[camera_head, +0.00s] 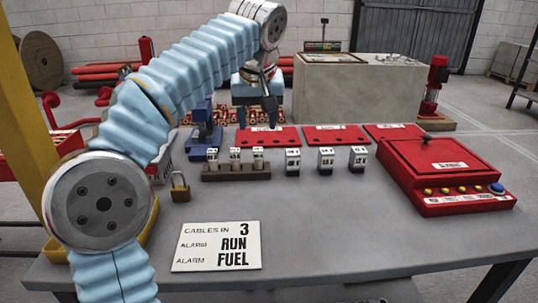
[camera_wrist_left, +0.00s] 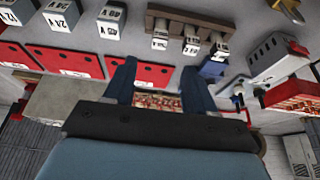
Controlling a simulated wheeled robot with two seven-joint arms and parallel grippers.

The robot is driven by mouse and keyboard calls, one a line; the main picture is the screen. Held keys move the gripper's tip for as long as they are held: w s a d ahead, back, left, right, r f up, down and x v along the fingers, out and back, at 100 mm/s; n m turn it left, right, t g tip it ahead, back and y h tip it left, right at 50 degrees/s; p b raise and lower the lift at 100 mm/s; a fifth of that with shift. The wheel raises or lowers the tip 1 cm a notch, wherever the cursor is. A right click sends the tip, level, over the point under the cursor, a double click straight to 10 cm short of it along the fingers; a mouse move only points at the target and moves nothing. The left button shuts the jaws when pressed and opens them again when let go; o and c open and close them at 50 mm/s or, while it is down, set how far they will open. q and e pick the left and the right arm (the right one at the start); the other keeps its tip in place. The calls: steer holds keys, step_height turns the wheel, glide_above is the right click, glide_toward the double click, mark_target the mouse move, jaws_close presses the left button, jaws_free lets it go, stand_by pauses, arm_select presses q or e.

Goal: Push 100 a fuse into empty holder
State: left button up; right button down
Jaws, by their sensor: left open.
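Three small white fuse-like pieces (camera_head: 235,157) stand in a brown rack (camera_head: 207,174) mid-table; in the left wrist view the rack (camera_wrist_left: 176,12) is upper centre, and I cannot read the ratings surely. Flat red panels (camera_head: 268,138) with dark holes lie behind; I cannot tell which part is the empty holder. My left gripper (camera_head: 268,103) is above and beyond the rack in the head view, apart from the pieces. In the left wrist view the gripper (camera_wrist_left: 159,75) has spread dark fingers with nothing between them. My right gripper is not in view.
Three white voltage-labelled blocks (camera_head: 326,159) stand right of the rack. A red box with buttons (camera_head: 440,172) is at the right. A padlock (camera_head: 180,187), a blue tool (camera_head: 205,132) and a sign (camera_head: 217,246) are at the left. The front right tabletop is clear.

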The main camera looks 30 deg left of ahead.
mark_target(258, 149)
arm_select(q)
steer(key=x, duration=1.1)
steer(key=shift+f, duration=0.35)
jaws_close()
steer(key=shift+r, duration=0.1)
